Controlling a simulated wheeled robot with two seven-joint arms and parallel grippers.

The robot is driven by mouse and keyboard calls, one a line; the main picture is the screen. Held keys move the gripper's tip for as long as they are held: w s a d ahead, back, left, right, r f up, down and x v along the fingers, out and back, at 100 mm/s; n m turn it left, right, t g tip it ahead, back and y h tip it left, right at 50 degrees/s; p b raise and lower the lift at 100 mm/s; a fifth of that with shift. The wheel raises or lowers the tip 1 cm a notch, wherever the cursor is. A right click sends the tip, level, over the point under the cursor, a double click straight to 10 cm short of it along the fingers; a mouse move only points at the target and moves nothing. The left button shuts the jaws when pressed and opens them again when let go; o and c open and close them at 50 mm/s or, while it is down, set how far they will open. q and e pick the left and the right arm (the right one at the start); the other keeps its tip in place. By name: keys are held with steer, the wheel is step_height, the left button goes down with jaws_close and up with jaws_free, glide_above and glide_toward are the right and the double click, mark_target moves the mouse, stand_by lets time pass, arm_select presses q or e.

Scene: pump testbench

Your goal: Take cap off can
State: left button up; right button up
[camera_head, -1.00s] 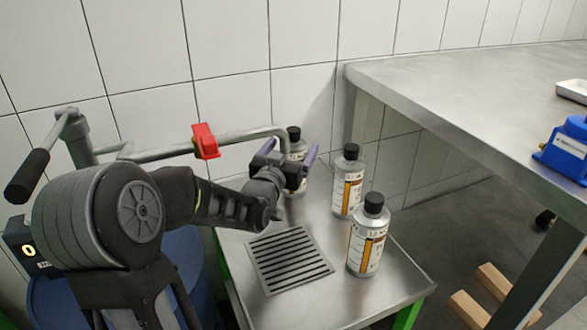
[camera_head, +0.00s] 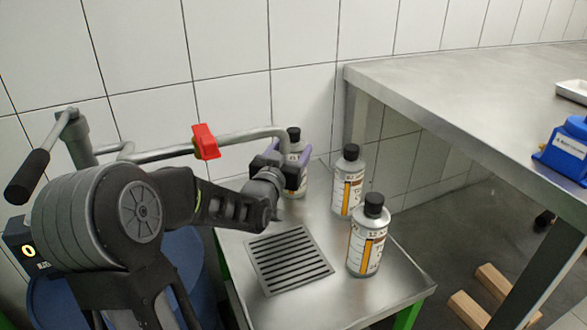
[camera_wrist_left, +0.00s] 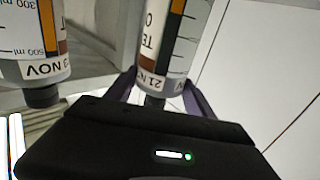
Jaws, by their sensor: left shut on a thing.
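Three silver cans with black caps stand on the metal side table: the back can (camera_head: 298,157), the middle can (camera_head: 347,186) and the front can (camera_head: 367,245). Each can wears its cap, such as the back cap (camera_head: 293,134). My left gripper (camera_head: 292,155) is shut on the body of the back can, with purple fingers on both sides and the cap above them. In the left wrist view, the held can (camera_wrist_left: 172,45) appears upside down between the fingers, its cap (camera_wrist_left: 154,102) partly hidden by the gripper body. My right gripper is not in view.
A grey pipe with a red handle (camera_head: 206,142) runs along the wall above my left forearm. A drain grate (camera_head: 288,262) lies in the side table. A higher steel bench (camera_head: 450,90) stands at the right, with a blue device (camera_head: 565,155) on it.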

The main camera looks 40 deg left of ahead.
arm_select(q)
jaws_close()
steer(key=shift+r, duration=0.1)
